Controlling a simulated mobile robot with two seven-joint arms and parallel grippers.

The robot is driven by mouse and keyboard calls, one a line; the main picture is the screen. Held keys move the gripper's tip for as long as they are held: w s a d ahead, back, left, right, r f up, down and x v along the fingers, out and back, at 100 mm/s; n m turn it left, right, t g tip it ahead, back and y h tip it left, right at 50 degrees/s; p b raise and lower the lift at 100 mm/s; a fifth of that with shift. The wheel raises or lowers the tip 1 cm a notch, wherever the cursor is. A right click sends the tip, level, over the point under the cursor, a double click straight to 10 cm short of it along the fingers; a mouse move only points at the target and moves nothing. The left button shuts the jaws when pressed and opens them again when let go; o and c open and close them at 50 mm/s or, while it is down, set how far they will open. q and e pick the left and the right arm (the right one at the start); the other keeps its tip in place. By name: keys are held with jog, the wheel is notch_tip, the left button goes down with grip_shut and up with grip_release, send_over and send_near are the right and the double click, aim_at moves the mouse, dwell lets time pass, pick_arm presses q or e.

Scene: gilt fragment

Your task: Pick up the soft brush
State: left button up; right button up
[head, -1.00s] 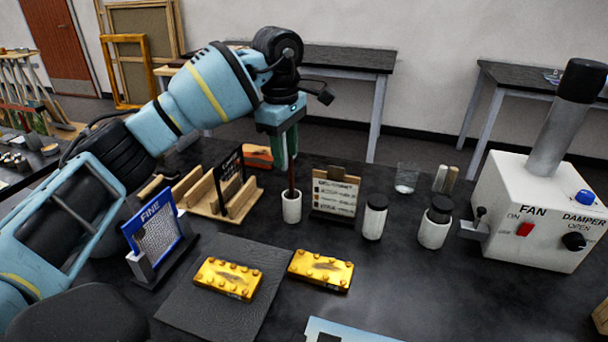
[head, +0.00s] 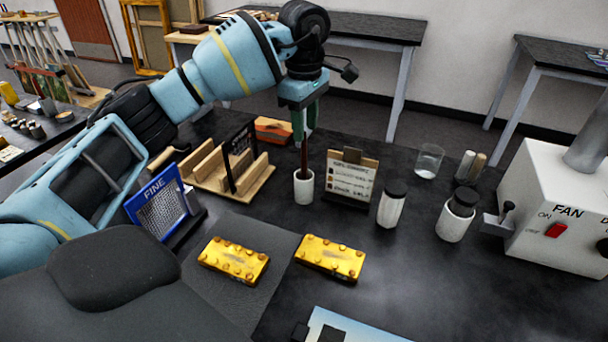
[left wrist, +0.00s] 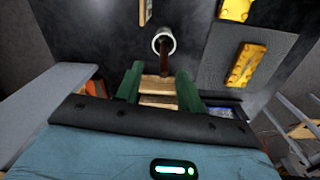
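The soft brush (head: 304,158) stands upright in a white cup (head: 304,187) on the black bench; only its dark reddish-brown handle shows and its lower end is hidden in the cup. My left gripper (head: 304,128) points down above the cup, its green fingers near the top of the handle. In the left wrist view the two fingers (left wrist: 158,80) are apart, with the brush handle (left wrist: 164,58) reaching from the cup (left wrist: 163,40) toward the gap. I cannot tell how far the handle lies between them. My right gripper is out of view.
A wooden rack (head: 205,181) and a blue FINE screen (head: 160,207) stand left of the cup. A label stand (head: 350,183), a lidded jar (head: 392,205) and a white fan box (head: 560,205) stand right. Two gilt pieces (head: 235,260) (head: 330,257) lie in front.

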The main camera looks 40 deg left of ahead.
pick_arm(q)
send_over(304, 167)
jog(key=f, duration=0.5)
jog(key=shift+w+a, duration=0.2)
jog(key=shift+w, duration=0.05)
jog(key=shift+r, duration=0.1)
grip_shut()
